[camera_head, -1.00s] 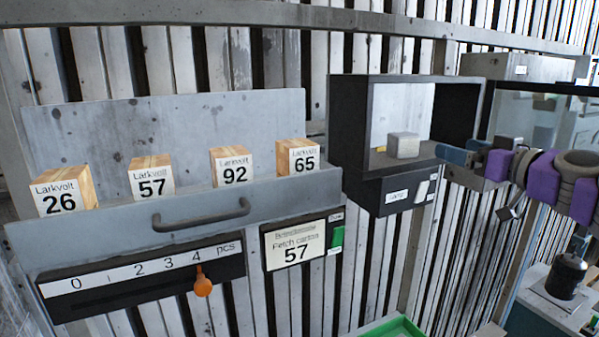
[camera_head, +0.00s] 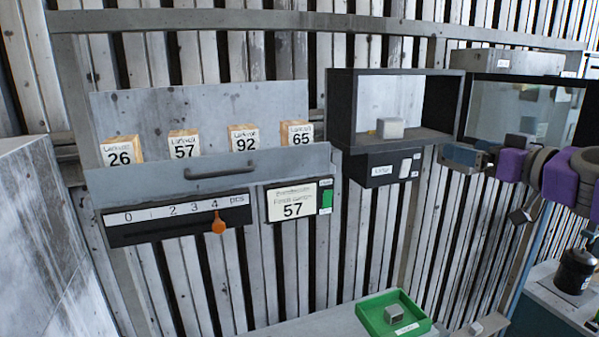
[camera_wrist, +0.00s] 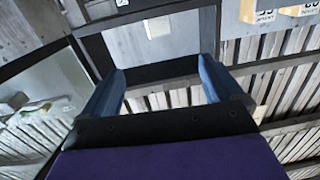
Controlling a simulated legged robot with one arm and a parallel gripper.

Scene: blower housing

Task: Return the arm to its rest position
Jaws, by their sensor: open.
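My gripper (camera_head: 462,157) is at the right in the head view, in front of the right side of the black open-fronted box (camera_head: 341,110). Its blue fingers also show in the wrist view (camera_wrist: 160,88), spread apart with nothing between them. My arm with its purple and grey links reaches in from the right edge. A light grey block (camera_head: 390,128) sits inside the box, left of the fingers and apart from them.
A grey tray (camera_head: 260,163) holds cartons 26, 57 (camera_head: 184,145), 92 and 65. Below hang an orange slider (camera_head: 218,225) at 4 and a sign reading 57 (camera_head: 292,204). A green bin (camera_head: 371,318) with a grey block stands below. A dark canister (camera_head: 575,272) is lower right.

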